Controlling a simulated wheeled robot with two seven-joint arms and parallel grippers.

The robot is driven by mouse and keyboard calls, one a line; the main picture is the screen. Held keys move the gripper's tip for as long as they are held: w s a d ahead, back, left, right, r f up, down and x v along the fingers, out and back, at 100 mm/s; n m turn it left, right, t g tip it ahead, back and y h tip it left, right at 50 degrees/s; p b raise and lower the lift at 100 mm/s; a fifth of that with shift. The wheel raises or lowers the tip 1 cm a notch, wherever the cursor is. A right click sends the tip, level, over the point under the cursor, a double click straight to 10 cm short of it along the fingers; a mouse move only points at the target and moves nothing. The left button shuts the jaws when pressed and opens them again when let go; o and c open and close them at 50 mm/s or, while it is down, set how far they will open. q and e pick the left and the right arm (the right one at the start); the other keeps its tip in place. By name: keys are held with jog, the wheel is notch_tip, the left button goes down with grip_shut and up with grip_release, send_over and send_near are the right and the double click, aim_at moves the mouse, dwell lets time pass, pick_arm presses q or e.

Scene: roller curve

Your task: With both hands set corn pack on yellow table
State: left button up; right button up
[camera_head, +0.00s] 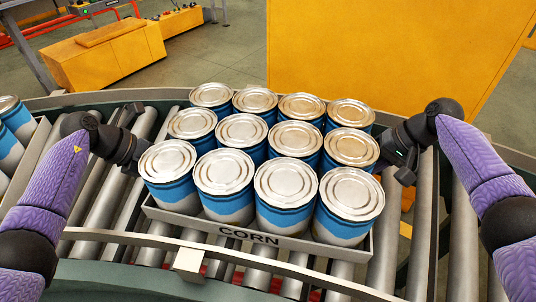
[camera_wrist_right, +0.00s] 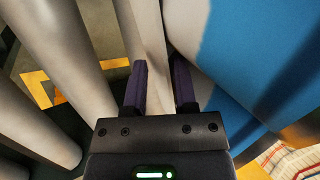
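The corn pack is a low grey tray (camera_head: 250,239) marked CORN, filled with several cans with silver lids and blue-and-white labels. It sits on the roller conveyor in the head view. My left gripper (camera_head: 136,152) is at the tray's left side, its fingers hidden by the arm and cans. My right gripper (camera_head: 398,160) is at the tray's right side. In the right wrist view its two fingers (camera_wrist_right: 160,88) stand apart, with the pale tray wall (camera_wrist_right: 152,45) between them; contact is unclear. A large yellow surface (camera_head: 400,50), seemingly the yellow table, stands beyond the conveyor.
The curved roller conveyor (camera_head: 106,205) has a rail along its front and back. More cans (camera_head: 14,122) stand at the far left on the conveyor. A yellow block (camera_head: 108,58) stands on the floor at the back left.

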pick_arm(q)
grip_shut()
pick_arm(e)
grip_shut()
pick_arm(q)
jog(key=shift+a, duration=0.15)
pick_arm(e)
jog(key=shift+d, duration=0.2)
dwell(0.6)
pick_arm(q)
jog(key=shift+r, duration=0.1)
